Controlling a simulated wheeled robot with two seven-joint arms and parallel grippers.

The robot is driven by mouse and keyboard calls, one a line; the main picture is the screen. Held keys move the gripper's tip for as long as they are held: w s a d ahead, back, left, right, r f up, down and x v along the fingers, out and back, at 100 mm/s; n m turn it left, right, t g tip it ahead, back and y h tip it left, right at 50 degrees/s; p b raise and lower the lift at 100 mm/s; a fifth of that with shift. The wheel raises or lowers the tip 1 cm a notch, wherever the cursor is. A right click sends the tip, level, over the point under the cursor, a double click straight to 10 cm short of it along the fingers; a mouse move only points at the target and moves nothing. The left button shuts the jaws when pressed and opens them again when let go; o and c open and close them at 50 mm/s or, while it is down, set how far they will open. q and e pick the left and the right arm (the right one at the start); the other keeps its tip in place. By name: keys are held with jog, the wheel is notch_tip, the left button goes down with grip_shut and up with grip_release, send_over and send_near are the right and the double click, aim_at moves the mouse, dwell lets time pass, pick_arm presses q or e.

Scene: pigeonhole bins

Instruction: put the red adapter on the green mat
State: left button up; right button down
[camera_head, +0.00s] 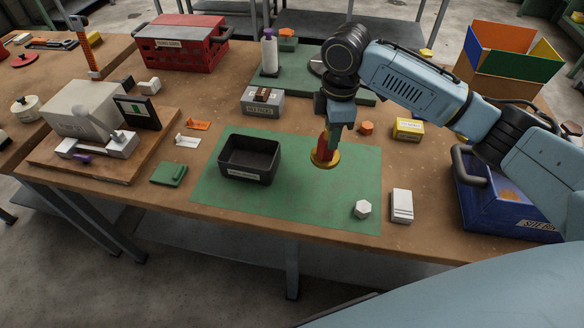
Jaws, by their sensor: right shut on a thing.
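My right gripper (331,135) points down over the green mat (300,205) and is shut on the red adapter (323,147). The adapter has a red body and a yellow round flange at its lower end. It is upright over the upper right part of the mat; I cannot tell whether its flange touches the mat. The gripper hides the adapter's top. My left gripper is not in view.
On the mat stand a black bin (249,159) at left and a white hexagonal piece (363,209) near the front right. A white box (401,206) lies right of the mat. An orange piece (366,128) and a yellow box (408,129) lie behind. The mat's middle front is clear.

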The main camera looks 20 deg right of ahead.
jog(key=n, duration=0.1)
jog(key=d+n+p, duration=0.1)
jog(key=n, duration=0.1)
jog(key=d+n, duration=0.1)
jog(key=n, duration=0.1)
jog(key=shift+w+d+f, duration=0.2)
jog(key=shift+w+f, duration=0.05)
jog(key=shift+w, duration=0.15)
jog(key=f+n, duration=0.1)
jog(key=f, duration=0.2)
jog(key=d+f+n, duration=0.1)
jog(key=f, duration=0.3)
jog(key=f+n, duration=0.1)
jog(key=f, duration=0.2)
jog(key=shift+w+d+f+n+p, duration=0.15)
jog(key=shift+d+f+n+p, duration=0.15)
jog(key=shift+f+n, duration=0.1)
jog(key=shift+f, duration=0.1)
jog(key=c, duration=0.9)
grip_release()
notch_tip(320, 180, up, 12)
jog(key=shift+r+p, duration=0.2)
jog(key=shift+p, duration=0.1)
